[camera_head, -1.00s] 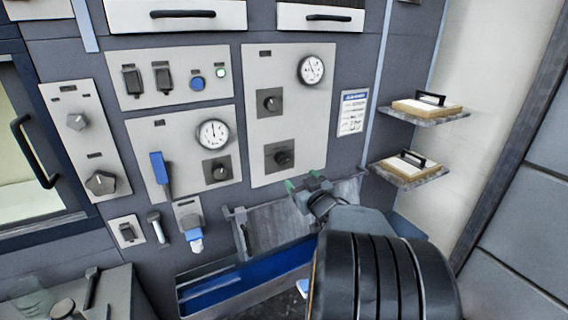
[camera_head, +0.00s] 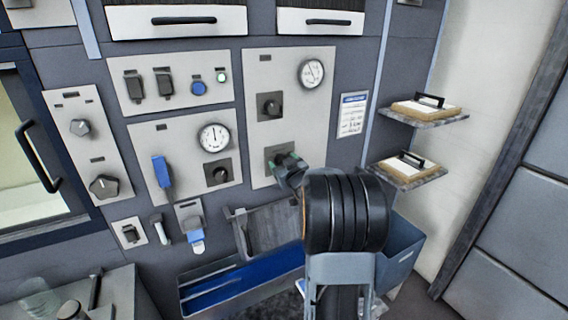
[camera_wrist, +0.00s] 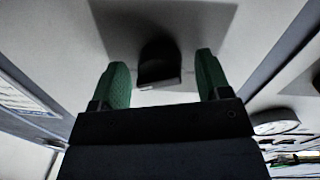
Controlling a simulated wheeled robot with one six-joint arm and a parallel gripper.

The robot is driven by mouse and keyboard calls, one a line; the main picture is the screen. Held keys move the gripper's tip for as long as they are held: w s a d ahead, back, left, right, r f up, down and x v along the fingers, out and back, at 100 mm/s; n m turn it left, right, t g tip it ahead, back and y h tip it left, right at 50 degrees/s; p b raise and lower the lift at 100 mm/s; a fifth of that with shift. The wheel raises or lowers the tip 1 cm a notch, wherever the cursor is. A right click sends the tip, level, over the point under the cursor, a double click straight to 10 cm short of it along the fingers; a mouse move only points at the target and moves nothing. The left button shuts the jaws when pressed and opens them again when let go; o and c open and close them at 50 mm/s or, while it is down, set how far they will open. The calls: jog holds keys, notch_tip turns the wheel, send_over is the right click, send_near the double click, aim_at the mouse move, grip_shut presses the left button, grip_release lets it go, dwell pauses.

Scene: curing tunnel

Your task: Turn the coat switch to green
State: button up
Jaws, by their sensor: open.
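Several dark rotary knobs sit on the wall panels; their labels are too small to read, so I cannot tell by name which is the coat switch. My gripper (camera_head: 288,163) is at the lower knob of the right-hand light panel (camera_head: 252,80). Its green fingertips cover most of that knob in the head view. In the wrist view, the dark knob (camera_wrist: 160,62) stands on a darker square plate (camera_wrist: 205,25), between the two open fingers of my gripper (camera_wrist: 163,77). Gaps show on both sides of it.
Another knob (camera_head: 271,106) and a gauge (camera_head: 311,72) are above. The middle panel has a blue lever (camera_head: 162,171), a gauge (camera_head: 214,137) and a knob (camera_head: 219,174). A blue trough (camera_head: 243,284) lies below. Two shelves (camera_head: 423,119) (camera_head: 408,176) with handled blocks project at right.

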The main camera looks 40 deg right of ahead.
jog(key=c, duration=0.9)
jog(key=shift+f, duration=0.1)
